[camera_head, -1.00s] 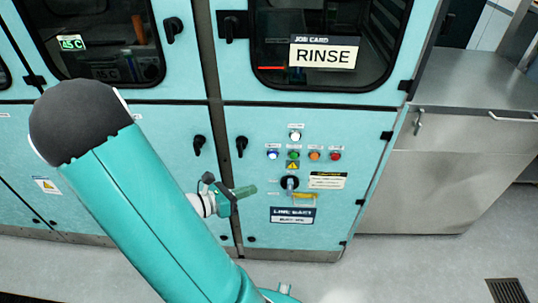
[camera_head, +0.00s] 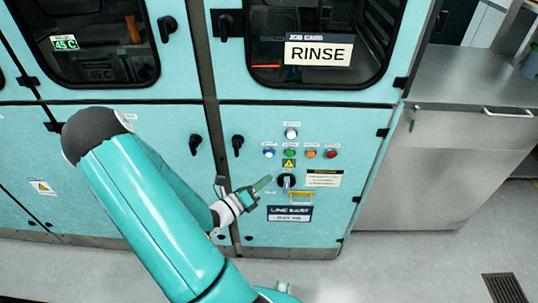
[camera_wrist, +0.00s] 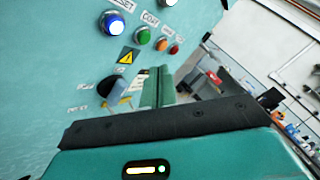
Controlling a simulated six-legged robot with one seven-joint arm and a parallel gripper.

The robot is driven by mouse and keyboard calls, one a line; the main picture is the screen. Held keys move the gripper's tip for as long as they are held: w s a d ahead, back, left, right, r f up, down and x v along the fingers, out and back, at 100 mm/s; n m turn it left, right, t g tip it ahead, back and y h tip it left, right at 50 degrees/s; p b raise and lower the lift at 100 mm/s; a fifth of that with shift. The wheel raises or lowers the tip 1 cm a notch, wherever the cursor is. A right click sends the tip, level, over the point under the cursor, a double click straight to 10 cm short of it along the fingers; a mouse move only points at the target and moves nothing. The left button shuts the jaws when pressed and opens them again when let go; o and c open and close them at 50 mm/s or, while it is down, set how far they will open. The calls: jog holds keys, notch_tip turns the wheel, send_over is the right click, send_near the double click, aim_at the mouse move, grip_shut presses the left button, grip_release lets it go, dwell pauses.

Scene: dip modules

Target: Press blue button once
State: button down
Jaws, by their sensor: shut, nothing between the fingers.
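The blue button (camera_head: 269,154) is at the left end of a row of coloured buttons on the teal cabinet panel. It also shows in the wrist view, its cap lit white and blue (camera_wrist: 115,25), at the upper left. My gripper (camera_head: 264,183) is shut and empty, its fingers pointing up and right toward the panel, just below the blue button in the head view. In the wrist view the fingers (camera_wrist: 158,82) appear below and right of the button, apart from it.
Green (camera_head: 290,154), orange (camera_head: 311,154) and red (camera_head: 332,154) buttons sit to the right, with a white one (camera_head: 291,134) above. A black rotary switch (camera_head: 285,181) is just right of my fingers. A black door handle (camera_head: 238,145) is at left. A steel counter (camera_head: 470,130) stands at right.

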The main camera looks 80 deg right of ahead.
send_near(273, 154)
jog(key=shift+s+a+x, duration=0.1)
jog(key=shift+s+x, duration=0.05)
jog(key=shift+x, duration=0.7)
jog(key=shift+s+a+x, duration=0.1)
jog(key=shift+s+x, duration=0.1)
jog(key=shift+x, duration=0.65)
jog(key=shift+s+a+x, duration=0.15)
jog(key=shift+x, duration=0.75)
jog(key=shift+d, duration=0.1)
jog(key=shift+w+d, duration=0.1)
jog(key=shift+d, duration=0.2)
jog(key=shift+w+d, duration=0.1)
jog(key=shift+d, duration=0.35)
dwell(0.6)
jog(key=shift+a, duration=0.85)
jog(key=a, duration=0.2)
jog(key=s+a, duration=0.1)
jog(key=a, duration=0.2)
jog(key=shift+s, duration=0.25)
